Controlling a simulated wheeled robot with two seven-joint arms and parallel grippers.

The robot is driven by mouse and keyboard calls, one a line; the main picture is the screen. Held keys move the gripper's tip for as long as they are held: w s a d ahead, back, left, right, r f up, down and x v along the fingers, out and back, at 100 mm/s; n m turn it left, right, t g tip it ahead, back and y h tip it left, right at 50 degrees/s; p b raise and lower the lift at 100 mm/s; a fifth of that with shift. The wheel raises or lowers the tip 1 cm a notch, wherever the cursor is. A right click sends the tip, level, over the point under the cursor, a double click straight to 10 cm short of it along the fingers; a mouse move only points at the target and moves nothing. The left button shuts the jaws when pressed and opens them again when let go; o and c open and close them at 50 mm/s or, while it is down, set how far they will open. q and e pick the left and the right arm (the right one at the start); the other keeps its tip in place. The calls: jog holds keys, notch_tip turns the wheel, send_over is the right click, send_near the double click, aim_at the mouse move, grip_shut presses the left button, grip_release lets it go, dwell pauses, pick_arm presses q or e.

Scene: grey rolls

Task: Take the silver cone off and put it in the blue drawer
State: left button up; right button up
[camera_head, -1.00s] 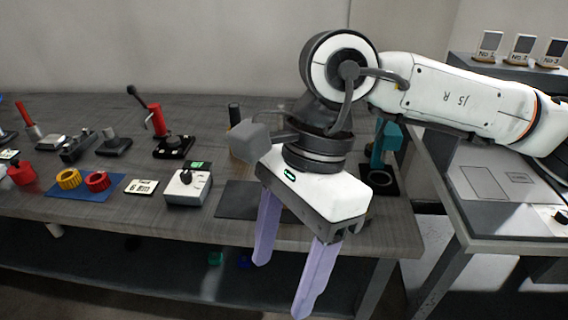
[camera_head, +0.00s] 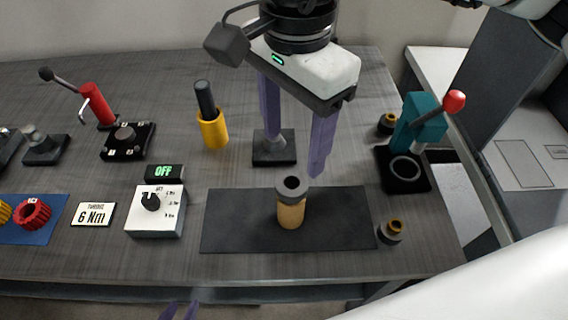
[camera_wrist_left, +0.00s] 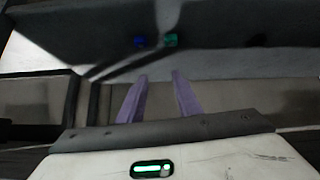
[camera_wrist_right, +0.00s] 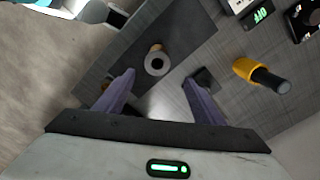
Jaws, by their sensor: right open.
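A tan cylinder with a grey, holed collar on top (camera_head: 292,188) stands upright on the dark mat; it also shows in the right wrist view (camera_wrist_right: 156,62). I cannot tell if this collar is the silver cone. A black square base (camera_head: 273,157) behind it bears a small grey part, mostly hidden by my finger. My right gripper (camera_head: 296,156) is open and empty, above and behind the cylinder. My left gripper (camera_wrist_left: 160,74) has its fingers apart and empty, low before the table. No blue drawer is clear; a small blue spot (camera_wrist_left: 140,41) shows under the table beside a green one (camera_wrist_left: 170,39).
A yellow holder with a black handle (camera_head: 213,128) stands left of my right gripper. A teal press with a red knob (camera_head: 420,125) stands right. A white dial box (camera_head: 155,220) is left of the dark mat (camera_head: 235,225). Small dark and brass parts stand near the right edge.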

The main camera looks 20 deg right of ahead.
aim_at(291, 179)
jog(key=f, duration=0.5)
jog(key=s+f+p, duration=0.1)
jog(key=f, duration=0.1)
jog(key=shift+a+f, duration=0.15)
jog(key=shift+a, duration=0.05)
jog(key=shift+f, duration=0.65)
jog(key=c, duration=1.4)
